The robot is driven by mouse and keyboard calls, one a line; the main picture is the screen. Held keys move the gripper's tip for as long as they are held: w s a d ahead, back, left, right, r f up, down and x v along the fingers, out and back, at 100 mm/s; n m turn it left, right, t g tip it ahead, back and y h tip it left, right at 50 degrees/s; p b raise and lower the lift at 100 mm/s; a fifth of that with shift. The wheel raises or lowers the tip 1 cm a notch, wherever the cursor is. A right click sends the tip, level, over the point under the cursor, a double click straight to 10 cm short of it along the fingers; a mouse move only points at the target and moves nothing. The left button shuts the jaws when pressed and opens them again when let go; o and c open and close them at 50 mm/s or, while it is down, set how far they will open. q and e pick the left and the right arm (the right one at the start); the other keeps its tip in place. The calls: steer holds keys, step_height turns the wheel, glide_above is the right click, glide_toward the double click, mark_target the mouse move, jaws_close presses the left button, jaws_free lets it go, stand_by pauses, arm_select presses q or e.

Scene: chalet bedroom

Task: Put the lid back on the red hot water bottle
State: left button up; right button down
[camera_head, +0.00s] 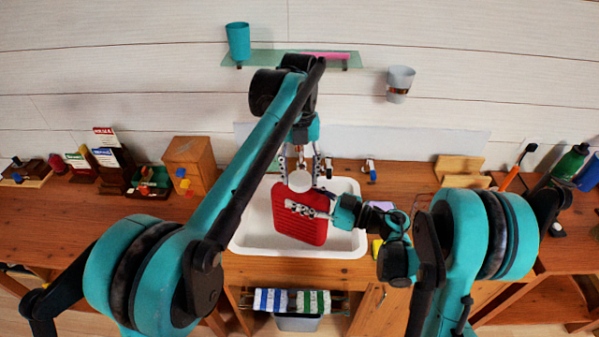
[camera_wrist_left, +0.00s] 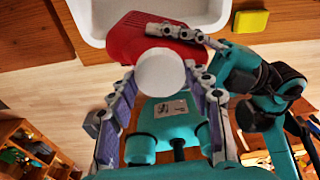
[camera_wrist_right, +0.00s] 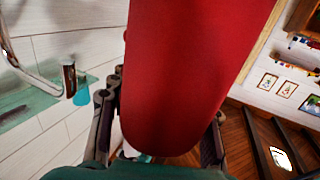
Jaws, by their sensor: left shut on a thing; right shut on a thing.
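The red hot water bottle (camera_head: 300,232) is held over the white sink, its ribbed face showing. My right gripper (camera_head: 309,210) is shut on its body. In the right wrist view the bottle (camera_wrist_right: 195,70) fills the space between the fingers. My left gripper (camera_head: 300,168) points down from above, shut on the round white lid (camera_head: 300,182). In the left wrist view the lid (camera_wrist_left: 162,74) sits between the fingertips, in front of the red bottle (camera_wrist_left: 150,42). The lid overlaps the bottle's upper edge in the head view. The bottle's neck is hidden, so I cannot tell whether they touch.
The white sink (camera_head: 246,236) is set in the wooden counter, with taps behind it. A yellow sponge (camera_head: 377,249) lies to its right. A wooden box (camera_head: 190,160) stands left. A glass shelf (camera_head: 262,57) holds a teal cup (camera_head: 238,42). Striped towels (camera_head: 290,301) hang below.

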arm_select(q)
steer(key=shift+m, duration=0.4)
steer(key=o, duration=0.8)
steer(key=shift+o, duration=0.2)
steer(key=shift+r, duration=2.3)
steer(key=shift+c, duration=0.2)
